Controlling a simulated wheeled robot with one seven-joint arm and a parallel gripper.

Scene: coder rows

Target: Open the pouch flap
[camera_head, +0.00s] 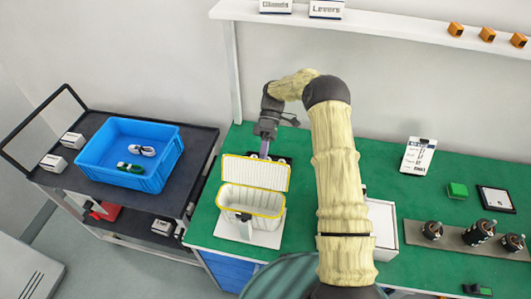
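The pouch (236,199) is a pale ribbed box with yellow edging, standing on a white base on the green bench. Its flap (255,173) is raised at the back edge, and the inside of the pouch shows from above. A dark clip or latch is on the pouch's front. My gripper (265,148) points down just behind the raised flap's top edge. Its fingertips are small and partly hidden, so I cannot tell whether they touch the flap or whether they are open or shut.
A blue bin (128,180) with small items stands on a dark cart (192,155) at left. A white box (382,218) is right of the pouch, partly behind my arm. Dark cylindrical parts (479,232) stand farther right. A shelf (390,27) runs above the bench.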

